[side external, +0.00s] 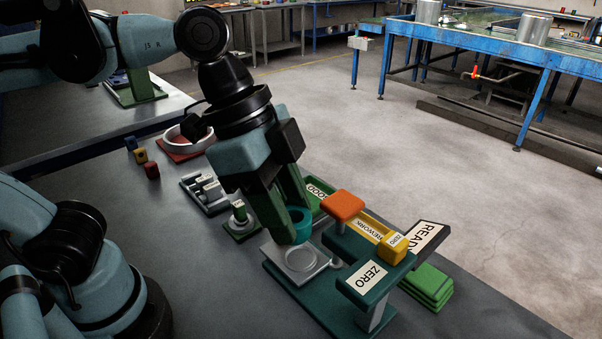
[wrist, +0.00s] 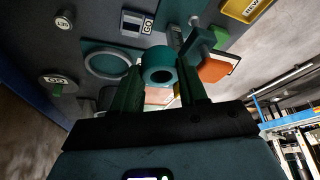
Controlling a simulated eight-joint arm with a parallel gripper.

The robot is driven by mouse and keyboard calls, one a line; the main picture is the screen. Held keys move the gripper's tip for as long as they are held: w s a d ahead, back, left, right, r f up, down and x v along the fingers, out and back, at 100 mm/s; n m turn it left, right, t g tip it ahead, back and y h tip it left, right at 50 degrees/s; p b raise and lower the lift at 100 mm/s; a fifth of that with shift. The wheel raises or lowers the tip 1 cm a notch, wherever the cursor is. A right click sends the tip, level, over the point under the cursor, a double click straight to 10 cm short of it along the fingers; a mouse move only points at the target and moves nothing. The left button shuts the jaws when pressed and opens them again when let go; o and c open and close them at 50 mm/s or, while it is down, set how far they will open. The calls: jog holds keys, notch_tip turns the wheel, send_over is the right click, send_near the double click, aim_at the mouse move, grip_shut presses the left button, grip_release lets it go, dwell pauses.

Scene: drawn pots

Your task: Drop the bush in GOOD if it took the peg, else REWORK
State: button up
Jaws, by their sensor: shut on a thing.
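My gripper (side external: 294,224) is shut on a teal bush (side external: 303,232), a short ring with an open bore. In the wrist view the bush (wrist: 158,62) sits between the green fingertips. In the side view it hangs above or beside a pale plate with a round ring (side external: 300,259). The green GOOD tray (side external: 318,187) is behind my fingers and partly hidden by them. The yellow REWORK tray (side external: 366,222) is to its right, behind the orange pad. A small upright peg (side external: 240,211) stands on a green base to the left.
The teal gauge stand, with an orange pad (side external: 343,205), a yellow ZERO block (side external: 392,248) and a ZERO plate (side external: 369,277), rises close right of my gripper. A READ sign (side external: 427,236) and green stacked plates (side external: 428,286) lie beyond. Grey stepped blocks (side external: 204,193) stand left.

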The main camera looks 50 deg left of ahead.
jog(key=r, duration=0.4)
jog(key=shift+w+a+r, duration=0.1)
jog(key=shift+w, duration=0.25)
jog(key=w+a+n+t, duration=0.1)
jog(key=w+a+n, duration=0.25)
jog(key=w, duration=0.55)
jog(key=y, duration=0.1)
send_over(313, 199)
jog(key=s+a, duration=0.1)
jog(key=s, duration=0.1)
jog(key=shift+n, duration=0.45)
jog(key=f, duration=1.8)
jog(key=shift+w+f, duration=0.2)
jog(key=shift+w, duration=0.05)
jog(key=shift+f, duration=1.95)
jog(key=shift+f, duration=0.1)
jog(key=o, duration=1)
jog(key=shift+o, duration=0.2)
